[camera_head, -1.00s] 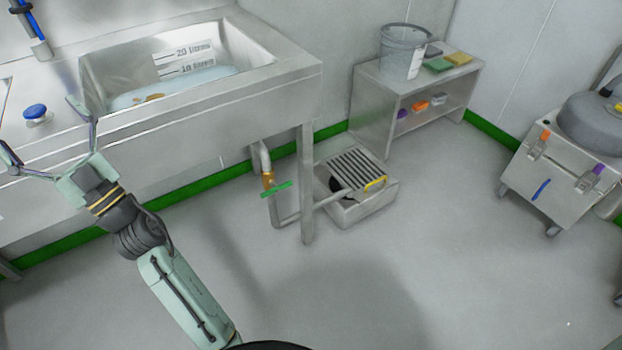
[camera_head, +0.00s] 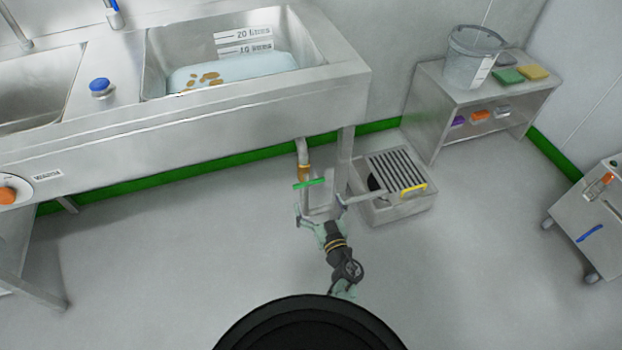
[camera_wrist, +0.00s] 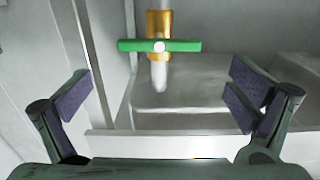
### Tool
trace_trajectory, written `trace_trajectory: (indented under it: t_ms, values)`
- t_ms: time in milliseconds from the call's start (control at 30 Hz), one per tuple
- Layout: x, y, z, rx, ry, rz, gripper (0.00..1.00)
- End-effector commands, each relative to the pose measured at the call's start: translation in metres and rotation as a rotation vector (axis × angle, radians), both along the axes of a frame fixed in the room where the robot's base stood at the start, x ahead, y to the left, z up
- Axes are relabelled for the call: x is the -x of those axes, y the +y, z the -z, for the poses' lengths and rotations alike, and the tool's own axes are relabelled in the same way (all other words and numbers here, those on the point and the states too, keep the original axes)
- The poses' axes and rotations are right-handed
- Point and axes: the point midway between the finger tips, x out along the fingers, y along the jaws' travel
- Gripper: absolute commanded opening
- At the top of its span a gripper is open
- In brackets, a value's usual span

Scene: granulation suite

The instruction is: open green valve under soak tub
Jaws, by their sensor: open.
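The green valve handle (camera_head: 309,183) sits on a brass valve body (camera_head: 303,171) on the drain pipe under the soak tub (camera_head: 250,92). In the wrist view the green handle (camera_wrist: 180,45) lies crosswise to the pipe, with the brass body (camera_wrist: 159,22) behind it. My gripper (camera_head: 320,210) is low in front of the pipe, just below the handle in the head view. In the wrist view my gripper (camera_wrist: 160,95) is open and empty, its two fingers spread wide to either side. The handle is ahead of the fingers and apart from them.
A slatted metal drain box (camera_head: 395,205) with a yellow handle stands right of the pipe. A tub leg (camera_head: 345,150) is close beside my gripper. A shelf unit (camera_head: 475,100) holds a bucket. The floor at the left is clear.

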Motion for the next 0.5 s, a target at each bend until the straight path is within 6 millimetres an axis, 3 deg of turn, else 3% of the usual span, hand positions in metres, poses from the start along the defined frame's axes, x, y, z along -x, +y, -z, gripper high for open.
trace_trajectory:
  t_ms: [300,500]
  values:
    - [-0.059,0.018,-0.001,0.002,-0.004,0.0,1.0]
    - [-0.079,0.025,-0.001,0.002,-0.004,0.0,1.0]
